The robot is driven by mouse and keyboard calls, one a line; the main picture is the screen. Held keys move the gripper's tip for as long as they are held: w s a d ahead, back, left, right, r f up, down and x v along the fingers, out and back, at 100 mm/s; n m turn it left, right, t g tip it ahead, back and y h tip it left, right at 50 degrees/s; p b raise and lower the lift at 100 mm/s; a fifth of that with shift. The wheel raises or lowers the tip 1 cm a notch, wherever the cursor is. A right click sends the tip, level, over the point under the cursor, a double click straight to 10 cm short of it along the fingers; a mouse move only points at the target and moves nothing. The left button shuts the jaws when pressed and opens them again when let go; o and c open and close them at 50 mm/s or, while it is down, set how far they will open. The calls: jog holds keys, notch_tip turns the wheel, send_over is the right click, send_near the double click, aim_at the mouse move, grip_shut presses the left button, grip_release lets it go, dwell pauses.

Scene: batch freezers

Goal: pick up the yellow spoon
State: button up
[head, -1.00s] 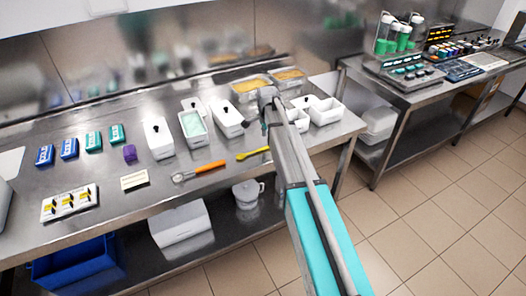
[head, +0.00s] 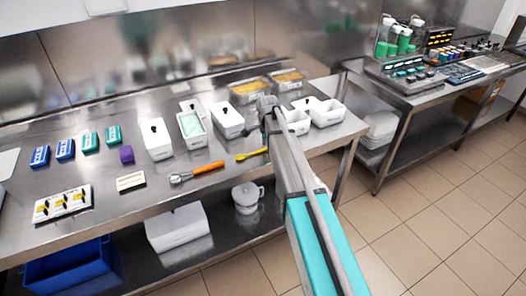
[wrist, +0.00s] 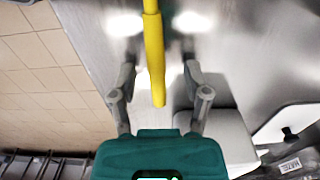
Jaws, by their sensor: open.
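The yellow spoon (head: 251,154) lies on the steel table near its front edge in the head view, its right end meeting my arm in the picture. In the wrist view the yellow spoon's handle (wrist: 154,52) runs down from the top edge, between my two fingers. My gripper (wrist: 160,72) is open, with one finger on each side of the handle and gaps on both sides. The spoon's other end is outside the wrist view. In the head view my gripper is largely hidden by my own arm.
An orange-handled tool (head: 207,168) lies left of the spoon. White lidded tubs (head: 227,120) stand behind it, and small white containers (head: 325,112) stand to the right. A tile-like floor (wrist: 35,75) shows beyond the table edge in the wrist view.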

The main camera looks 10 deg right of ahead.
grip_shut()
dwell(0.3)
jog(key=shift+r, duration=0.15)
notch_tip(320, 180, up, 2)
jog(key=shift+r+p, duration=0.1)
jog(key=shift+p, duration=1.15)
jog(key=s+d+r+p, duration=0.3)
jog(key=s+r+p, duration=0.7)
jog(key=s, duration=0.3)
jog(key=shift+s+d+r, duration=0.2)
jog(key=shift+s+r, duration=0.05)
jog(key=shift+s, duration=0.05)
jog(key=shift+s, duration=0.15)
